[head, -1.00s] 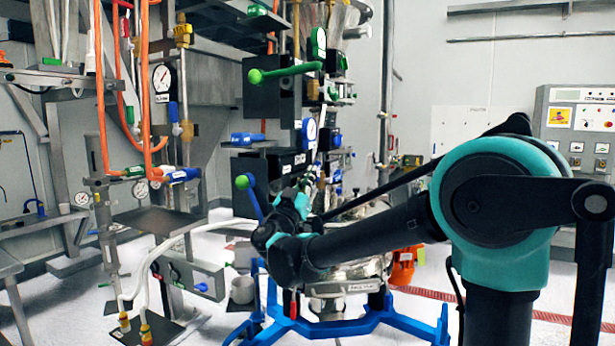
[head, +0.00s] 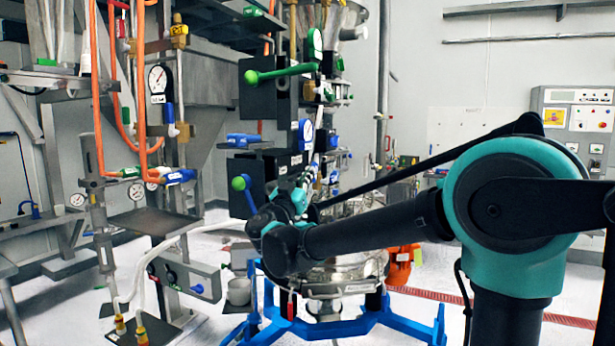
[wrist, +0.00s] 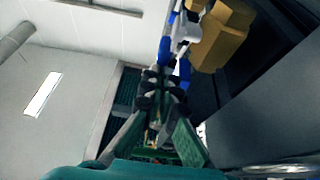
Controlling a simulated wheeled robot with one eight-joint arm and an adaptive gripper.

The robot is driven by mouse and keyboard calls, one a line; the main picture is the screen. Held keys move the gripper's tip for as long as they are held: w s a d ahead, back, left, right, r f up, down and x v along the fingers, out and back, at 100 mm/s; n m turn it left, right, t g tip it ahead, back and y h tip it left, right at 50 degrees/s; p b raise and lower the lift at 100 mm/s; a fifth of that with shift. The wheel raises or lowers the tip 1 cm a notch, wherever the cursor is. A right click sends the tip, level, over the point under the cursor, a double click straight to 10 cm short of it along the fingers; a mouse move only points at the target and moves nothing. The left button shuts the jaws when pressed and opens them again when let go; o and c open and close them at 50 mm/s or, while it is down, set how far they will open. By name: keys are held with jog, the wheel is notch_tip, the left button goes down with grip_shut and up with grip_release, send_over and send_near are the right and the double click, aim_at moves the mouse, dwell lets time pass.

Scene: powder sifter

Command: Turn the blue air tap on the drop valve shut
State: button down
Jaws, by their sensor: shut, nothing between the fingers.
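In the wrist view, blue tap parts (wrist: 165,49) sit on a white fitting beside a brass-coloured block (wrist: 224,38). I take these to be the blue air tap, but its handle angle is not clear. My gripper (wrist: 160,78) is shut and empty, its dark fingertips just below the blue parts in the picture. I cannot tell whether they touch. In the head view my gripper (head: 306,178) points up beside the valve column, partly hidden by my wrist. The tap cannot be picked out surely there.
A steel vessel on a blue frame (head: 365,323) is below. A large grey surface (wrist: 270,110) lies close right in the wrist view.

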aim_at(313, 183)
jog(key=w+g, duration=0.1)
jog(key=g, duration=0.1)
jog(key=w+g+y, duration=0.1)
jog(key=d+g+y, duration=0.1)
jog(key=g, duration=0.1)
jog(key=shift+w+r+g, duration=0.3)
jog(key=shift+w, duration=0.1)
jog(key=shift+w+d+f, duration=0.1)
jog(key=shift+w, duration=0.1)
jog(key=shift+f+x, duration=0.25)
jog(key=shift+x, duration=0.75)
jog(key=shift+w+d+f+g+y, duration=0.15)
jog(key=shift+w+f+g+y, duration=0.25)
jog(key=shift+g, duration=0.4)
jog(key=shift+w, duration=0.1)
